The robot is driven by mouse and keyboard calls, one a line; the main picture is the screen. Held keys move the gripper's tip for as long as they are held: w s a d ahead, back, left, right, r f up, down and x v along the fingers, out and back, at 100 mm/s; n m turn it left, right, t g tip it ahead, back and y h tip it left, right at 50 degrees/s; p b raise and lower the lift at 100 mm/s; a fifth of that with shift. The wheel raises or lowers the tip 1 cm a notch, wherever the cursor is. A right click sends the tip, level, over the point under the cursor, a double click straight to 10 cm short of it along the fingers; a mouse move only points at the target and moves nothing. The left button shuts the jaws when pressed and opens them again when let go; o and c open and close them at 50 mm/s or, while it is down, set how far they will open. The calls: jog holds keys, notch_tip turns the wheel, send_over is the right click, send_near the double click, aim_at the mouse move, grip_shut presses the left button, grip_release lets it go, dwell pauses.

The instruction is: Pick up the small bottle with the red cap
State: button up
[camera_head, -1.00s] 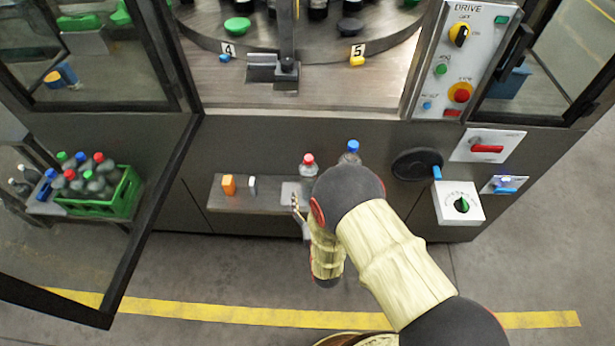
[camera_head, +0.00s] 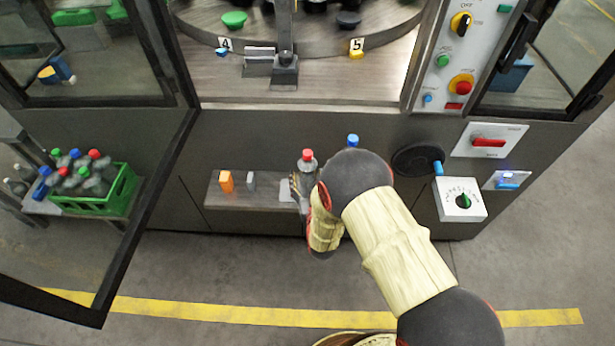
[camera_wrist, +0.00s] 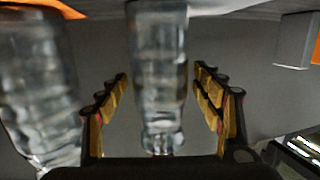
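The small bottle with the red cap (camera_head: 307,165) stands upright on the narrow shelf at the front of the machine. In the wrist view, which looks upside down, its clear body (camera_wrist: 158,70) is in the middle, between the two fingers. My gripper (camera_wrist: 160,100) is open, with a visible gap between each finger and the bottle. In the head view my gripper (camera_head: 299,193) is at the bottle's lower left, partly hidden by my wrist. The bottle's lower part is also partly hidden there.
A blue-capped bottle (camera_head: 353,140) stands close to the right, mostly hidden by my arm; its body (camera_wrist: 38,80) shows at left in the wrist view. An orange block (camera_head: 226,182) and a grey block (camera_head: 251,181) stand left on the shelf (camera_head: 215,198). A black handwheel (camera_head: 412,160) juts out at right.

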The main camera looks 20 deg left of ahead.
jog(key=c, duration=1.5)
jog(key=shift+r, duration=0.1)
jog(key=shift+c, duration=0.5)
